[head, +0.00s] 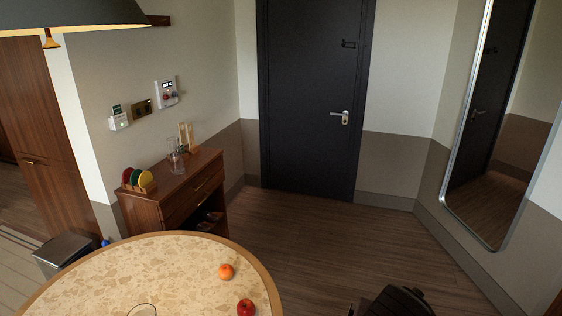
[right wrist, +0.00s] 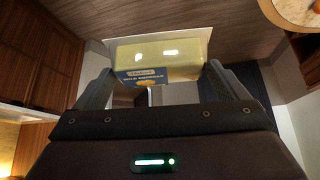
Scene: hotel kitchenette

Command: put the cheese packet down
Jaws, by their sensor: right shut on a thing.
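The cheese packet (right wrist: 160,57) is a pale yellow block with a blue printed label, seen in the right wrist view. My right gripper (right wrist: 158,75) is shut on it, with one finger at each side. The packet is held up in the air, with floor behind it. In the head view only a dark part, probably of my right arm, shows at the bottom edge; the packet is not seen there. My left gripper is in neither view.
A round speckled table (head: 140,268) stands at the lower left with an orange fruit (head: 226,271) and a red apple (head: 245,307). A wooden cabinet (head: 170,195) carries coloured discs (head: 138,179) and a glass carafe (head: 175,162). Floor before the dark door (head: 312,100) is clear.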

